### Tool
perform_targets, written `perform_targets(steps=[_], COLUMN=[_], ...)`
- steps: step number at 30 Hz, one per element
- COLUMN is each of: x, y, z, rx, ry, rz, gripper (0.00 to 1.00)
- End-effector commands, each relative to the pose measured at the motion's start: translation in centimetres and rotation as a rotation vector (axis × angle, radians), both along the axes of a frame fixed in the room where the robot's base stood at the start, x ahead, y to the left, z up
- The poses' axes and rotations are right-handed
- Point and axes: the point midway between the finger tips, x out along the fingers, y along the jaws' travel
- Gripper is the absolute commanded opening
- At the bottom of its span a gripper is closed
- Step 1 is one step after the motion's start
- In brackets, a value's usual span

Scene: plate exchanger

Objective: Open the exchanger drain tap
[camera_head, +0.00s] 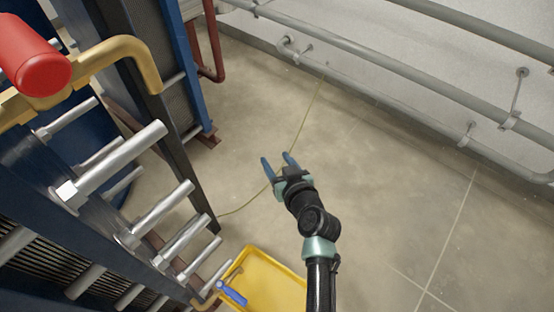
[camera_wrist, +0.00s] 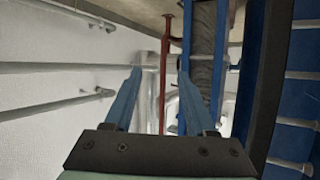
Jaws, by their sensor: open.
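My gripper (camera_head: 277,161) is open and empty, with its two blue fingers apart over bare floor in the middle of the head view. In the wrist view its fingers (camera_wrist: 159,76) point toward pipework, with nothing between them close by. A small blue handle (camera_head: 232,293) with a brass-coloured part beside it shows at the bottom of the head view, over a yellow tray; it looks like the drain tap. My gripper is well apart from it. A larger brass fitting (camera_head: 125,55) with a red handle (camera_head: 35,65) is at the upper left.
The plate exchanger with long steel bolts (camera_head: 115,160) fills the left. The yellow tray (camera_head: 275,277) lies on the floor beside it. Grey pipes (camera_head: 400,70) run along the white wall at upper right. A red pipe (camera_wrist: 165,80) shows in the wrist view. The floor at right is clear.

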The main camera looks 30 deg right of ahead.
Motion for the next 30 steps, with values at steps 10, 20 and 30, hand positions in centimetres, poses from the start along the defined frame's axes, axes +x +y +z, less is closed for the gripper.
perform_targets(steps=[10, 20, 30], x=[0.0, -3.1, -19.5], y=[0.3, 21.3, 32.4], z=[-0.1, -6.8, -11.1], rx=[-0.004, -0.442, -1.241], ry=[0.005, 0.434, 0.93], rz=[0.009, 0.725, 1.559], gripper=[0.0, 0.0, 0.0])
